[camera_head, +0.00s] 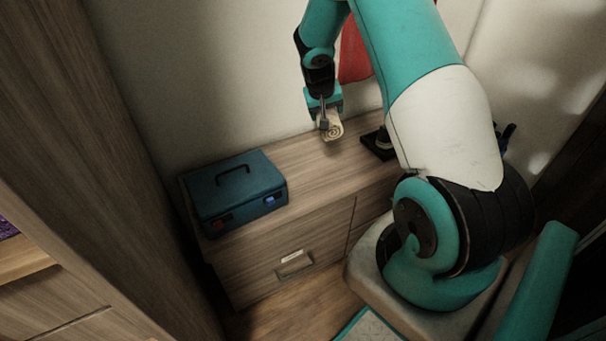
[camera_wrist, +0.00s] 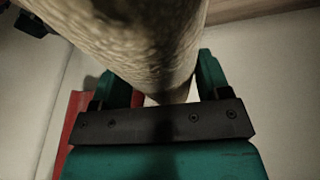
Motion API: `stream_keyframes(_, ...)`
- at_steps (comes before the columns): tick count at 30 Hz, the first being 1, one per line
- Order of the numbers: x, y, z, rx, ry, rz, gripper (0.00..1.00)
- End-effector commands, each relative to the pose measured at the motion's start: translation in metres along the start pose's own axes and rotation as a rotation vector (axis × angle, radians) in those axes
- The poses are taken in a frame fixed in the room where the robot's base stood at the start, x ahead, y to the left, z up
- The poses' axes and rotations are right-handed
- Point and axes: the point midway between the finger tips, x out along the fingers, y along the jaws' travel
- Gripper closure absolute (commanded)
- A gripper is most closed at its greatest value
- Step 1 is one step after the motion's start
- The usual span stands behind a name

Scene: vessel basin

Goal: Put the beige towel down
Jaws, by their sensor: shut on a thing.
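The beige towel (camera_head: 333,131) is a rolled bundle with a spiral end, at or just above the wooden cabinet top (camera_head: 300,160). I cannot tell whether it touches the surface. My gripper (camera_head: 324,121) is shut on the towel from above, near the wall. In the wrist view the towel (camera_wrist: 130,40) fills the upper middle, between the two fingers of my gripper (camera_wrist: 155,85). Part of the towel is hidden by the gripper in the head view.
A dark blue toolbox (camera_head: 235,190) stands on the left of the cabinet top. A black object (camera_head: 379,143) stands right of the towel, partly behind my arm. A red thing (camera_head: 354,55) is at the wall. The top between toolbox and towel is clear.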

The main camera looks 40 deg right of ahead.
Motion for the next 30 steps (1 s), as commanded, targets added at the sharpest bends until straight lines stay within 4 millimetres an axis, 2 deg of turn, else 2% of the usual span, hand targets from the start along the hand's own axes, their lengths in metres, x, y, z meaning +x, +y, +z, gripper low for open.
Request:
stream_keyframes(9, 0.077, -0.025, 0.034, -0.006, -0.004, -0.001, 0.76)
stream_keyframes(15, 0.118, -0.037, 0.050, -0.006, -0.001, -0.002, 0.76)
stream_keyframes(23, 0.138, -0.042, 0.058, -0.005, 0.000, -0.002, 0.76)
stream_keyframes(30, 0.170, -0.050, 0.071, -0.005, -0.002, -0.001, 0.76)
